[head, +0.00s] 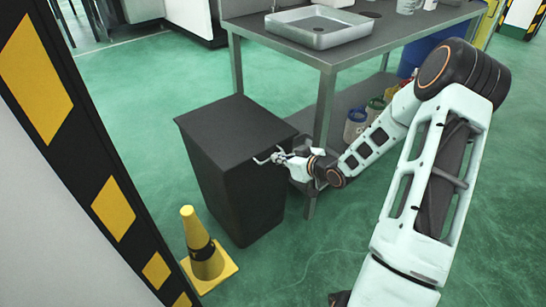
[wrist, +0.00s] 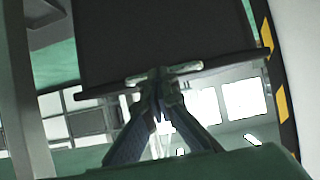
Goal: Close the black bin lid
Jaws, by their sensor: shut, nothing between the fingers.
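The black bin (head: 222,185) stands on the green floor left of the metal table. Its black lid (head: 235,122) lies flat across the top, with no gap visible in the head view. My gripper (head: 268,157) is at the bin's right side, just below the lid's edge. In the wrist view my gripper (wrist: 160,80) has its fingers together and empty, in front of the lid's rim (wrist: 100,90). The dark bin wall (wrist: 160,35) fills the upper middle there. I cannot tell whether the fingertips touch the bin.
A metal table (head: 330,58) with a steel tray (head: 320,28) stands close behind and right of the bin. A yellow cone (head: 202,250) stands at the bin's front left. A black and yellow striped post (head: 90,160) rises at left. Green floor is open behind the bin.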

